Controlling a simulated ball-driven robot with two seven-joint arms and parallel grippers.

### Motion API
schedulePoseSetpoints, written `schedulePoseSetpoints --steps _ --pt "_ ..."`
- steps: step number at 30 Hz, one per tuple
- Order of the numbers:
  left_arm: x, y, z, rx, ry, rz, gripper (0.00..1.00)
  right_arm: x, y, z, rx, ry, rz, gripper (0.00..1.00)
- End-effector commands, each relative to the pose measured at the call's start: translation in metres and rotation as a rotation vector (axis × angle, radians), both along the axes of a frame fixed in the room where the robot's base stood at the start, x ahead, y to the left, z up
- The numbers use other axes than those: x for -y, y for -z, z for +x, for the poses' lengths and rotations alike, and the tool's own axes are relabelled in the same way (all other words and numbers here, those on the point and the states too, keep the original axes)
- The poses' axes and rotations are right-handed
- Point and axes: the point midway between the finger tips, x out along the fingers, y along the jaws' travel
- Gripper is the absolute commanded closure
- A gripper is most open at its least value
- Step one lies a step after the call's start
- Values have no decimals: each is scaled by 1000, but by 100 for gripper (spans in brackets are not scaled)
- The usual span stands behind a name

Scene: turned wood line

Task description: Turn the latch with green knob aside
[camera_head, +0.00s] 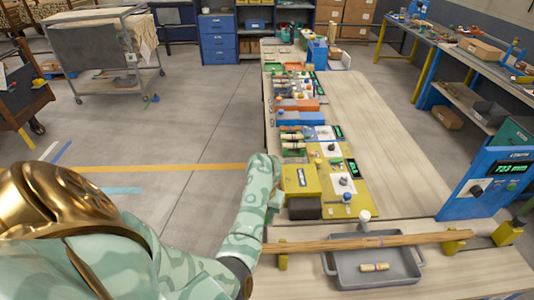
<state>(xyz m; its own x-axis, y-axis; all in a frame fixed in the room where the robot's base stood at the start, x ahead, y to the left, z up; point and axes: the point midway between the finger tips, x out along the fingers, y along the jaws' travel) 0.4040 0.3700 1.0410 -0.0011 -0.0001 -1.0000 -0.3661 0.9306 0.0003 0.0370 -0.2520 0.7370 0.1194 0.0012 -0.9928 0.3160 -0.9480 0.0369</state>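I cannot make out a latch with a green knob clearly in the head view. My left arm comes in from the left, and its gripper end (275,197) is beside the left edge of the yellow machine block (301,182). The fingers are small and partly hidden by the arm, so I cannot tell if they are open or shut. My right gripper is not in view. A wooden rod (350,244) lies across yellow supports in front, above a grey tray (345,276). A short turned piece (374,267) lies in the tray.
A blue control box (480,187) with a green display stands at the right. Coloured stations line the long workbench (375,130). Its right half is mostly bare. A wheeled cart (105,55) and blue drawers (218,40) stand behind. Floor at left is open.

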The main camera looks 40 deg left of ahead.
Motion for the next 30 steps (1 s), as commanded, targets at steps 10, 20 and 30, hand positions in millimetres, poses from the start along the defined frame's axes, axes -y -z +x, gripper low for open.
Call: schedulePoseSetpoints --steps 10,20,30 --pt "0 -2 1 2 258 0 100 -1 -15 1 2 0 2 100" --pt "0 -1 1 3 376 1 100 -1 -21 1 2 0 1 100" --pt "0 -1 2 3 399 2 100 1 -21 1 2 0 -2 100"
